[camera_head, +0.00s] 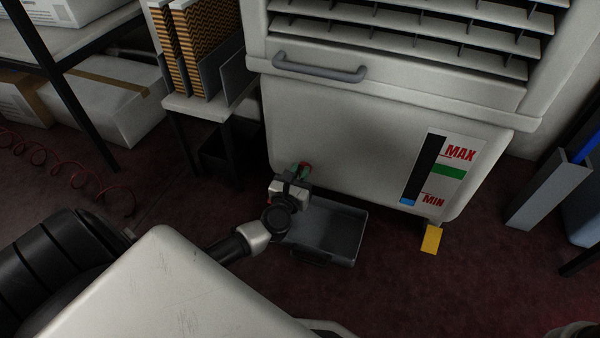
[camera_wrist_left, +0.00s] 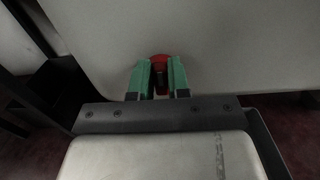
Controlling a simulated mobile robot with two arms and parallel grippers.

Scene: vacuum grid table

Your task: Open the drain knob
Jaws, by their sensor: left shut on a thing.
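The red drain knob (camera_head: 306,167) is low on the front of the white cabinet (camera_head: 350,130). My left gripper (camera_head: 297,174) is at the knob, with its green fingers on it. In the left wrist view the red knob (camera_wrist_left: 159,61) sits between the tips of the two green fingers (camera_wrist_left: 158,80), against the white panel. The gripper is shut on the knob. The fingers hide part of the knob, so its exact turn cannot be told. My right gripper does not show.
A dark tray (camera_head: 335,232) lies on the floor below the gripper. A MAX/MIN level gauge (camera_head: 442,170) and a yellow tag (camera_head: 432,239) are to the right. A grey handle (camera_head: 320,70) is above. A small stand with filters (camera_head: 203,100) is at left.

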